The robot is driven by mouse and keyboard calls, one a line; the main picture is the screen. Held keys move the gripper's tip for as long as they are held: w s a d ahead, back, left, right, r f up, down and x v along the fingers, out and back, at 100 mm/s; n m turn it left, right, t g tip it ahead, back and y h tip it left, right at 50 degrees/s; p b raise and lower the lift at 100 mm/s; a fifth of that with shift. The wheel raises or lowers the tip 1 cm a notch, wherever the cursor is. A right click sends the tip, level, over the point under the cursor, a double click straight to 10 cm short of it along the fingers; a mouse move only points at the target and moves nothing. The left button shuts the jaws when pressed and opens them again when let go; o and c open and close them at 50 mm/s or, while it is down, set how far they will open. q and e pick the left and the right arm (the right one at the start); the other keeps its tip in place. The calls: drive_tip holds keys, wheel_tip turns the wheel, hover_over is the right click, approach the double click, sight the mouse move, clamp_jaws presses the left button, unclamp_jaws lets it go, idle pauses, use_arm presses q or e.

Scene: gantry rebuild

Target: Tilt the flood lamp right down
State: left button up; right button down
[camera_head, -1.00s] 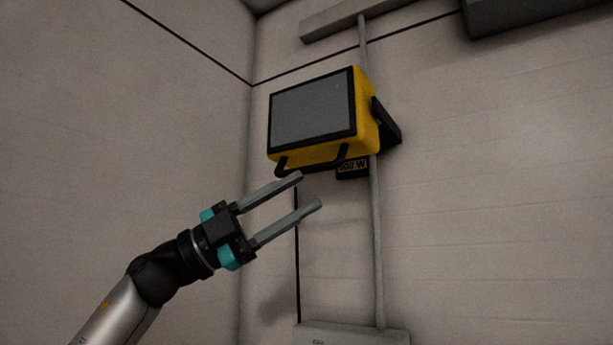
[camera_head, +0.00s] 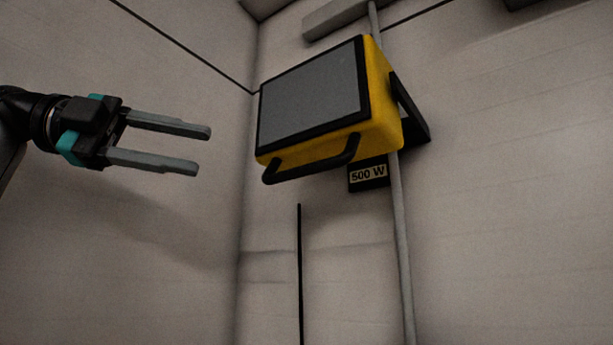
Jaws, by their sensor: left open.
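The yellow flood lamp (camera_head: 383,110) is mounted on the wall on a black bracket (camera_head: 414,118). Its grey front panel (camera_head: 312,98) with a black frame faces out to the left and slightly down. A black bar handle (camera_head: 312,171) runs along under its lower front edge. My left gripper (camera_head: 204,150) is open and empty, its two grey fingers pointing right, to the left of the lamp and apart from it and the handle. My right gripper is out of view.
A black "500 W" label plate (camera_head: 368,175) sits below the lamp. A grey vertical conduit (camera_head: 404,250) runs down the wall behind it. A thin black strip (camera_head: 299,270) is on the wall below. The space between gripper and handle is clear.

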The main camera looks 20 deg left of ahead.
sight(294, 170)
use_arm(q)
drive_tip(key=x, duration=1.4)
drive_tip(key=shift+d, duration=0.25)
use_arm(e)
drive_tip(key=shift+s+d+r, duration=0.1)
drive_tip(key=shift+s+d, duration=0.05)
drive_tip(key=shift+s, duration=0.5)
use_arm(q)
drive_tip(key=shift+c, duration=0.4)
clamp_jaws()
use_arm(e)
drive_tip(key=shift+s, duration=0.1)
